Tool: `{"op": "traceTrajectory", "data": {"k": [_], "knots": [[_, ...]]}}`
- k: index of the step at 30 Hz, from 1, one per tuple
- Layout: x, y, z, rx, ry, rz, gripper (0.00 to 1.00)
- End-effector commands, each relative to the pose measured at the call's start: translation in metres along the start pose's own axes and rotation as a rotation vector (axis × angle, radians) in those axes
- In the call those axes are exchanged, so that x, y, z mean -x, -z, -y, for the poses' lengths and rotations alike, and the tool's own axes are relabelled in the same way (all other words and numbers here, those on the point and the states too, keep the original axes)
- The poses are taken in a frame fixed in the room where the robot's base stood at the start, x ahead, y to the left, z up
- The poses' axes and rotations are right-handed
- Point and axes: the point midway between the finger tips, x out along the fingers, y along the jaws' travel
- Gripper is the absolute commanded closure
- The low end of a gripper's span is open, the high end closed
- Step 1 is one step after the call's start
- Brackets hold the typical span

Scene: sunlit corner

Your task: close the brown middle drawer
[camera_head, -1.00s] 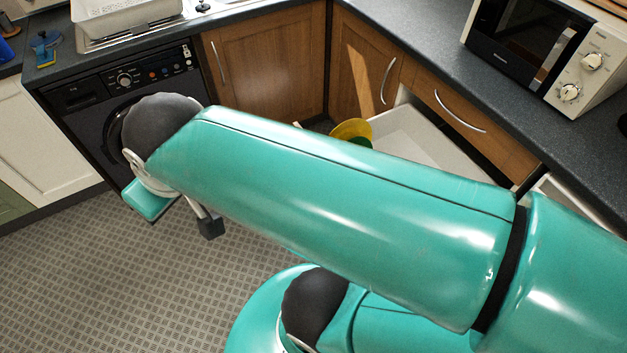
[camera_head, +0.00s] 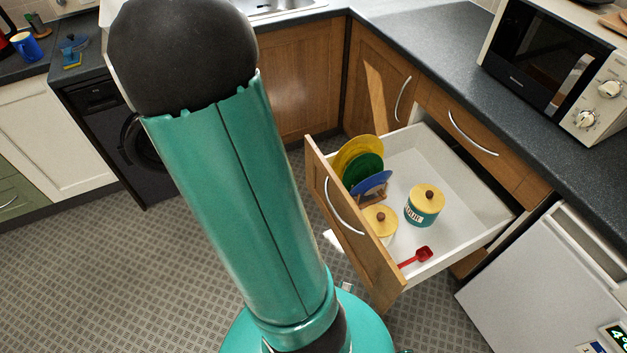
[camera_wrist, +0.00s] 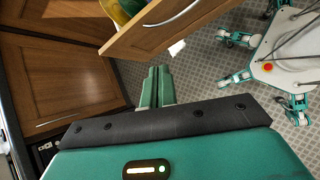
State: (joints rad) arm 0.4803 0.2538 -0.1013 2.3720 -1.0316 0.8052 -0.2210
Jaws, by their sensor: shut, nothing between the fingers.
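The brown middle drawer (camera_head: 366,262) stands pulled far out below the worktop, with a wooden front, a curved metal handle and white inner walls. In the wrist view its front (camera_wrist: 165,32) crosses the top, with the handle towards the upper right. My gripper (camera_wrist: 157,74) is shut and empty, its two green fingers side by side. In that picture the fingertips appear just below the drawer front's lower edge; I cannot tell whether they touch. My gripper does not show in the head view, where my raised arm fills the left middle.
The drawer holds a yellow, a green and a blue plate, a teal canister (camera_head: 424,206), another yellow-lidded pot (camera_head: 379,220) and a red scoop (camera_head: 423,255). A closed wooden drawer (camera_head: 470,124) is above. A white appliance (camera_head: 530,270) stands at right. Patterned floor is clear at left.

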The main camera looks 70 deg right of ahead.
Motion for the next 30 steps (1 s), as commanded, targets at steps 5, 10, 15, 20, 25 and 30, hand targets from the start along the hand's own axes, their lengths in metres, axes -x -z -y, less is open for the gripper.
{"op": "traceTrajectory", "data": {"k": [5, 10, 15, 20, 25, 30], "knots": [[-0.083, -0.016, 0.009, 0.216, 0.049, 0.120, 1.00], [-0.129, -0.023, 0.020, 0.360, 0.077, 0.165, 1.00], [-0.145, -0.026, 0.024, 0.405, 0.084, 0.175, 1.00], [-0.163, -0.029, 0.025, 0.406, 0.086, 0.175, 1.00], [-0.194, -0.034, 0.027, 0.406, 0.086, 0.174, 1.00], [-0.221, -0.039, 0.027, 0.404, 0.083, 0.173, 1.00]]}}
